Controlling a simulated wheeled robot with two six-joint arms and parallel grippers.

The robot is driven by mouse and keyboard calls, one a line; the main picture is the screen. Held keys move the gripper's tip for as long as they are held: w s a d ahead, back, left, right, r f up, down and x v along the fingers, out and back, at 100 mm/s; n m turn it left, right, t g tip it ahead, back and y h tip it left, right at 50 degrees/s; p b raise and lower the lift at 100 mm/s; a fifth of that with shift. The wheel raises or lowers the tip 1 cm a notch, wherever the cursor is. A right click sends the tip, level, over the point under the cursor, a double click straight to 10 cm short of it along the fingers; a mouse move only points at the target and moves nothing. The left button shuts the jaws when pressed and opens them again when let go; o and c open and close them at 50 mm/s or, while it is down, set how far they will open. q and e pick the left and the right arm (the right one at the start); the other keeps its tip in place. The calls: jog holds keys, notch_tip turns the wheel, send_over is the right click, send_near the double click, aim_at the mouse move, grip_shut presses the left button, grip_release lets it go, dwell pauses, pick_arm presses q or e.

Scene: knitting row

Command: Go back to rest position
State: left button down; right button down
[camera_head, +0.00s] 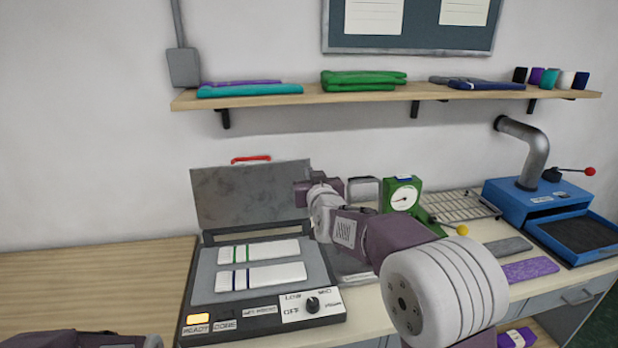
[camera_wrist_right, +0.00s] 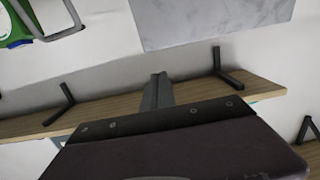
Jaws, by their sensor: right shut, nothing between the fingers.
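My right arm reaches in from the lower right in the head view. Its gripper (camera_head: 301,193) is in the air in front of the open press lid's right edge, apart from the strips. In the right wrist view the fingers (camera_wrist_right: 158,90) are together and empty. Part of my left arm shows at the bottom left; its gripper is out of sight. The press (camera_head: 203,283) stands open on the bench, its grey lid (camera_head: 245,190) raised. Two white strips lie flat on its bed, one with green stripes (camera_head: 258,252), one with dark blue stripes (camera_head: 262,276).
A wall shelf (camera_head: 300,98) with folded cloths is above. A green dial gauge (camera_head: 403,196), a wire rack (camera_head: 462,207) and a blue machine (camera_head: 530,200) stand to the right. A purple strip (camera_head: 530,270) lies near the blue machine. The wooden bench (camera_head: 90,285) at left is clear.

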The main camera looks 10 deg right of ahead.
jog(key=s+d+f+g+p, duration=0.1)
jog(key=s+f+g, duration=0.4)
jog(key=s+f, duration=0.4)
jog(key=s+d+f+g+p, duration=0.1)
jog(key=s+f+g, duration=0.4)
jog(key=s, duration=1)
jog(key=s+d+f+g+p, duration=0.1)
jog(key=s+f+g, duration=0.4)
jog(key=s+f, duration=0.7)
jog(key=shift+d+f+g, duration=0.35)
jog(key=shift+d+g, duration=0.05)
jog(key=shift+d, duration=0.05)
